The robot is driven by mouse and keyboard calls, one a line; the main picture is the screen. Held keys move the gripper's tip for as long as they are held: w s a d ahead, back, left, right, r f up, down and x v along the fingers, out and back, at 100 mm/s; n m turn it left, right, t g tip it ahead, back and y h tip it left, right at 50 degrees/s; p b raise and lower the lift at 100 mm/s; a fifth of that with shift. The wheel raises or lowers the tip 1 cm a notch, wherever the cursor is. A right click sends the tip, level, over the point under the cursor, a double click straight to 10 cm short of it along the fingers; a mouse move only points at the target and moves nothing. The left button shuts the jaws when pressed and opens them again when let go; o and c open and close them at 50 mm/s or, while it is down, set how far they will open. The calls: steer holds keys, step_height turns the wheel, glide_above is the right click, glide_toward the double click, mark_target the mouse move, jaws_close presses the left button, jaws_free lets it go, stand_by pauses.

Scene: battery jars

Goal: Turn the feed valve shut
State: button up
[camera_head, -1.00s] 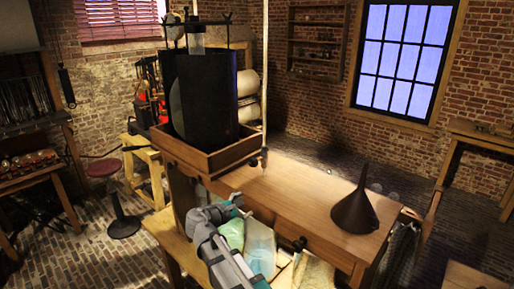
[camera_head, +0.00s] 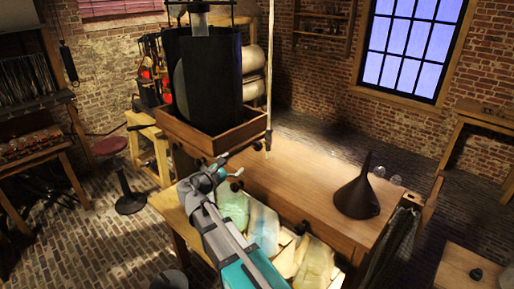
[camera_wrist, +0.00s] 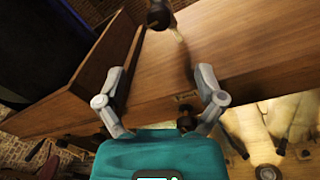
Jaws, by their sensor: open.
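A thin upright pipe (camera_head: 269,90) comes down beside the wooden tray, with a small dark fitting (camera_head: 257,146) at its foot over the bench. This looks like the feed valve, but its handle is too small to make out. In the wrist view a dark round knob on a pale stem (camera_wrist: 158,15) shows at the top, beyond the fingertips; it is likely the same fitting. My gripper (camera_wrist: 163,70) is open and empty, its fingers apart with bench wood between them. In the head view my gripper (camera_head: 222,160) is by the bench's left edge, left of the fitting.
A large dark jar (camera_head: 205,80) stands in the wooden tray (camera_head: 215,145) on the bench (camera_head: 300,185). A dark funnel (camera_head: 358,195) stands at the bench's right end. Bottles and bags lie on a lower shelf in front. The bench middle is clear.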

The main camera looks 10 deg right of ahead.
mark_target(255, 148)
steer(key=x, duration=1.3)
steer(key=shift+w+d, duration=0.15)
steer(key=c, duration=1)
steer(key=shift+a, duration=0.3)
steer(key=shift+c, duration=0.7)
steer(key=shift+d, duration=0.25)
